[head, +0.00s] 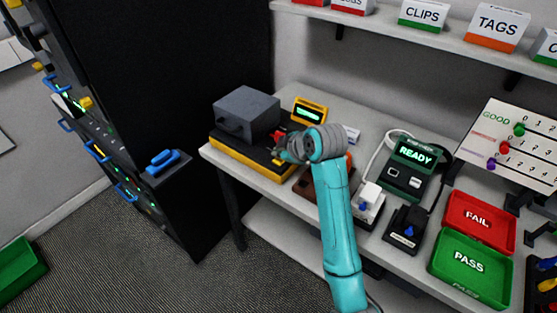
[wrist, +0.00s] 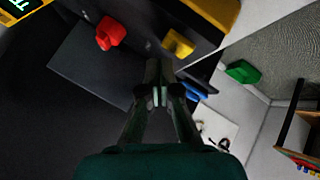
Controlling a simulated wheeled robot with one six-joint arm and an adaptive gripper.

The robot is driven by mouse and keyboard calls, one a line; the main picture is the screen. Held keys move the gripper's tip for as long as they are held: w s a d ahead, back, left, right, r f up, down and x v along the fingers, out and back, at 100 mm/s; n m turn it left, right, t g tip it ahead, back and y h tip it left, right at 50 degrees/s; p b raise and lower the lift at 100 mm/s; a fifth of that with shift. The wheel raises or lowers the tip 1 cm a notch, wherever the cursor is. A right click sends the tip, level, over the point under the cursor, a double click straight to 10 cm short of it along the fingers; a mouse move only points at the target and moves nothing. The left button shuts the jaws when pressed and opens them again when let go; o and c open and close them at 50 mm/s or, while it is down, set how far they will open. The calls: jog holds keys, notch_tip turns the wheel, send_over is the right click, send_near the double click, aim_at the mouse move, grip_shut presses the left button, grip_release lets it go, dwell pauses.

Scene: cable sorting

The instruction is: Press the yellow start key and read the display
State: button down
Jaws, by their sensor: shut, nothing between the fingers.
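The yellow start key (wrist: 178,43) shows in the wrist view on the dark top of the yellow-edged tester (head: 252,157), just beyond my fingertips. I see no contact with it. A red key (wrist: 110,33) stands to its left. My gripper (wrist: 158,88) is shut and empty, over the tester; in the head view my gripper (head: 284,155) is at the tester's right end, and the yellow key cannot be made out there. The display (head: 310,112) stands behind it in a yellow housing with green characters too small to read. It also shows cut off in the wrist view (wrist: 14,8).
A grey box (head: 246,112) sits on the tester's left part. To the right are a device reading READY (head: 415,155), a red FAIL tray (head: 479,196) and a green PASS tray (head: 438,262).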

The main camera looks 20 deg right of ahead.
aim_at(280, 162)
jog(key=shift+r, duration=2.5)
